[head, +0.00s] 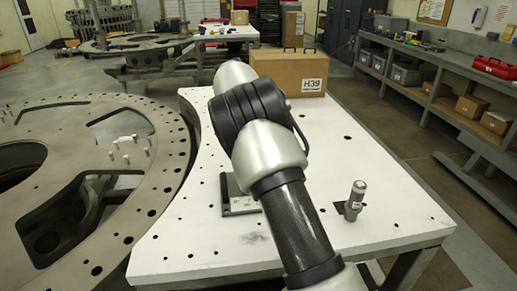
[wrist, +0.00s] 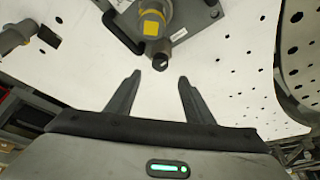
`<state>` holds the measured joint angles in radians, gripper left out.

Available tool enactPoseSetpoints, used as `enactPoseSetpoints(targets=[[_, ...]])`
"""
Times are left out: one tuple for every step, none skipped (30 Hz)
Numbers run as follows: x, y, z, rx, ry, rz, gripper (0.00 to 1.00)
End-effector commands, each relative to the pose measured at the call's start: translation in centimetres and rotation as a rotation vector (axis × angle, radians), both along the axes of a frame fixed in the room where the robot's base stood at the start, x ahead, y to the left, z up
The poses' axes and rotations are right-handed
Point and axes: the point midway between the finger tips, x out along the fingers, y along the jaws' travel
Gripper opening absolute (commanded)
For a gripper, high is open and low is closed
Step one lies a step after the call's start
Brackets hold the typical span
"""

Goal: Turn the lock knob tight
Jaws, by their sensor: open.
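A grey metal fixture with a yellow-marked post (wrist: 152,18) and a short dark round knob (wrist: 158,54) shows at the top middle of the wrist view. I take this knob to be the lock knob. In the head view part of the fixture's dark base (head: 238,203) shows on the white table, and my arm hides the rest. My gripper (wrist: 159,80) is open and empty, its two fingers apart and pointing toward the knob. The knob lies just beyond the fingertips, roughly between their lines. The gripper is hidden behind my arm in the head view.
A silver cylinder (head: 356,197) stands on the white table (head: 340,150) to the right. A cardboard box (head: 290,72) sits at the table's back. A large holed metal ring (head: 160,180) lies to the left. The table's right side is mostly clear.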

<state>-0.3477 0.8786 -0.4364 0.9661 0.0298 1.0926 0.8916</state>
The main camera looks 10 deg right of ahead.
Motion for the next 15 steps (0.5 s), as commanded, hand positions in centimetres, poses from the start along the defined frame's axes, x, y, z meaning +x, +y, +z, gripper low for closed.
enactPoseSetpoints(targets=[[-0.3,0.5,1.3,0.001,-0.004,0.002,0.48],[-0.5,0.7,2.0,0.002,-0.004,0.003,0.48],[-0.7,0.9,2.8,0.002,-0.003,0.002,0.48],[-0.9,1.1,3.4,0.002,-0.003,0.002,0.48],[-1.0,1.3,4.0,0.002,-0.005,0.002,0.48],[-1.3,1.4,4.7,0.001,-0.003,0.001,0.48],[-1.4,1.6,5.2,0.000,-0.003,0.001,0.48],[-1.5,1.7,5.6,0.000,-0.003,0.001,0.48],[-1.7,1.9,6.2,0.001,-0.002,0.001,0.48],[-1.8,2.0,6.5,0.001,-0.002,0.001,0.48],[-1.9,2.1,6.8,0.000,-0.002,0.002,0.48],[-2.0,2.2,7.1,0.000,-0.001,0.001,0.48],[-2.1,2.2,7.3,0.000,-0.001,0.000,0.48],[-2.1,2.3,7.4,0.001,-0.001,0.000,0.48],[-2.2,2.3,7.6,0.001,-0.001,0.000,0.48]])
